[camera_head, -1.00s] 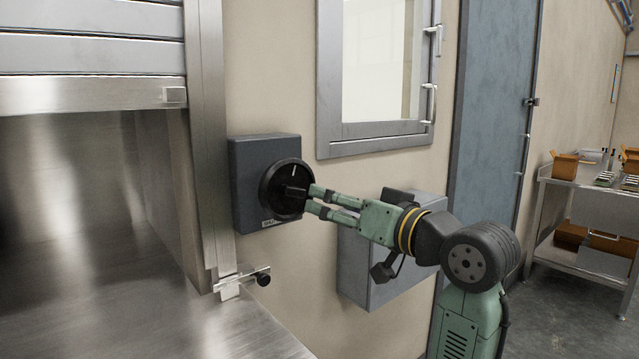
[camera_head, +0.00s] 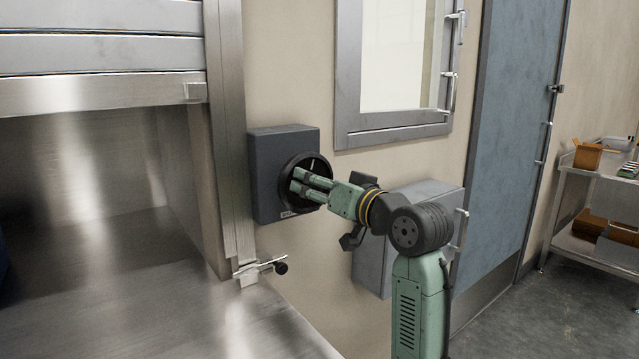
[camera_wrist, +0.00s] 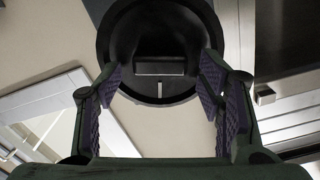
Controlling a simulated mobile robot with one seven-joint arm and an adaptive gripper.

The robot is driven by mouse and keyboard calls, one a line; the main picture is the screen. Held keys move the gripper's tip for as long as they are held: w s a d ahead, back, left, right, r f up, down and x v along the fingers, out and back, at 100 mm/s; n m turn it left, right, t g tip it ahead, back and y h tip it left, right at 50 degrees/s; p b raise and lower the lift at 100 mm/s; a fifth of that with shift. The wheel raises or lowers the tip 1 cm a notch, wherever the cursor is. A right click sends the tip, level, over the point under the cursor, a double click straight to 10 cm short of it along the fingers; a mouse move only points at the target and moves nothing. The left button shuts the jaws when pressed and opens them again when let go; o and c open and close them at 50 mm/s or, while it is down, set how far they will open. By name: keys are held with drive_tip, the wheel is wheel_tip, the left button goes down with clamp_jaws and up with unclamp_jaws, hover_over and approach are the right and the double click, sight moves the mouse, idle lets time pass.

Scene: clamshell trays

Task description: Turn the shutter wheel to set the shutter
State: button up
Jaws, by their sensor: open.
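The shutter wheel (camera_head: 314,161) is a round black dial on a dark grey box (camera_head: 267,170) fixed to the wall. In the wrist view the wheel (camera_wrist: 122,38) fills the upper middle, with a raised grip bar (camera_wrist: 160,67) and a short white mark below it. My gripper (camera_head: 294,180) is in front of the wheel and hides much of its face in the head view. In the wrist view my gripper (camera_wrist: 161,76) is open, with its ridged pads on either side of the grip bar and visible gaps. The slatted metal shutter (camera_head: 100,56) is above an opening at upper left.
A steel counter (camera_head: 130,270) lies below the shutter, with a small latch (camera_head: 262,268) at its right edge. A grey wall box (camera_head: 425,210) is close behind my wrist. A framed window (camera_head: 400,130) and a blue door (camera_head: 512,150) are to the right.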

drive_tip(key=c, duration=1.1)
drive_tip(key=shift+c, duration=0.2)
drive_tip(key=shift+f+n+b, duration=0.1)
drive_tip(key=shift+n+b, duration=0.25)
drive_tip(key=shift+n, duration=0.05)
drive_tip(key=n+b, duration=0.2)
drive_tip(key=n, duration=0.1)
drive_tip(key=n+b, duration=0.2)
drive_tip(key=n, duration=0.2)
drive_tip(key=n+b, duration=0.2)
drive_tip(key=n, duration=0.2)
drive_tip(key=shift+s+a, duration=0.25)
drive_tip(key=shift+a, duration=0.05)
